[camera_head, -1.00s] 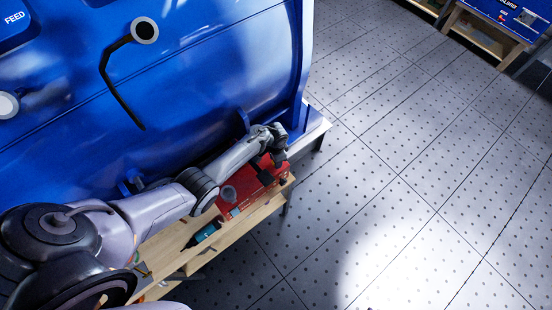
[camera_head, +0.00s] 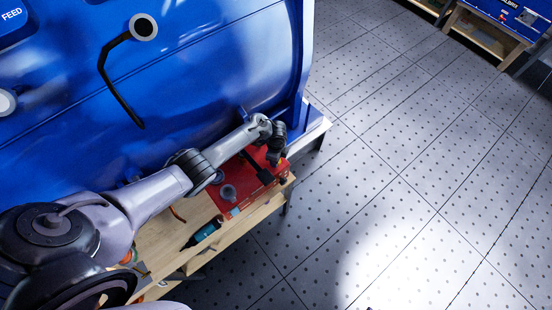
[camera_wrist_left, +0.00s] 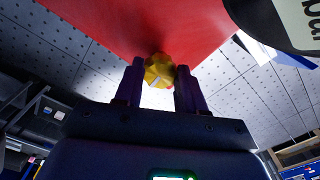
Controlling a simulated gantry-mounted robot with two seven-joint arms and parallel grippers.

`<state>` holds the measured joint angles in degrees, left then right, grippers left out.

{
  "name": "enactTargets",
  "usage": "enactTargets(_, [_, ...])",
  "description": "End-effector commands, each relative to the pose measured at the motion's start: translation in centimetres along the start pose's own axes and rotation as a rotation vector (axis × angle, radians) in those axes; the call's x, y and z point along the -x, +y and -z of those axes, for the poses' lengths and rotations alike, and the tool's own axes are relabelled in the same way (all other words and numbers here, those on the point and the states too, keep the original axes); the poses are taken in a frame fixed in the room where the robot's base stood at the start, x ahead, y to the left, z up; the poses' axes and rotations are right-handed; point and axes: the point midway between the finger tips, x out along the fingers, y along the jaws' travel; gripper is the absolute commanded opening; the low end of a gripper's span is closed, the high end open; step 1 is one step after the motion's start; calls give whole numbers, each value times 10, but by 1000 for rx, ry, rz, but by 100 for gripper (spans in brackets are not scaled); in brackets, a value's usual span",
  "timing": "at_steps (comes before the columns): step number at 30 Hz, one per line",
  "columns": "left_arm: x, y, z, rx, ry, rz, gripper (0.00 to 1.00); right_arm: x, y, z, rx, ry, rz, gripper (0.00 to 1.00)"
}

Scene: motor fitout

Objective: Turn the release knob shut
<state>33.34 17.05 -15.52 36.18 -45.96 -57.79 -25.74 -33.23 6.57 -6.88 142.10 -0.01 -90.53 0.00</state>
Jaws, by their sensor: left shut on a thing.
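A small yellow knob (camera_wrist_left: 158,70) sits at the edge of a red body in the left wrist view, with a pale mark on its face. My left gripper (camera_wrist_left: 156,82) has its two dark fingers on either side of the knob and is shut on it. The red body (camera_wrist_left: 125,28) fills the upper part of that view. In the head view the red unit (camera_head: 225,208) lies on a wooden bench, and my left wrist reaches over its far end. My right gripper is out of view.
A large blue housing (camera_head: 200,70) stands close behind my left arm. On the wooden bench (camera_head: 165,240), a teal and black tool (camera_head: 203,233) lies beside the red unit. The perforated floor (camera_head: 400,190) to the right is clear.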

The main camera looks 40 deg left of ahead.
Motion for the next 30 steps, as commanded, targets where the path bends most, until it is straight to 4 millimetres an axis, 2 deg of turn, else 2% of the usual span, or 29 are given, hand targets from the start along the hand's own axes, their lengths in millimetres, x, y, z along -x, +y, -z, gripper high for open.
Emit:
enactTargets(8, [0, 0, 0, -77, 0, 0, 9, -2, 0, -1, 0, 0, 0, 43])
enactTargets(22, [0, 0, 0, -89, 0, 0, 9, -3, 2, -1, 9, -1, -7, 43])
enactTargets(23, [0, 0, 0, -88, 0, 0, 44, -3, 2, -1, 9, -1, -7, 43])
enactTargets(27, [0, 0, 0, -88, 0, 0, 65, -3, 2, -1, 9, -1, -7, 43])
enactTargets(30, [0, 0, 0, -87, 0, 0, 65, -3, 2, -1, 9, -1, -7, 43])
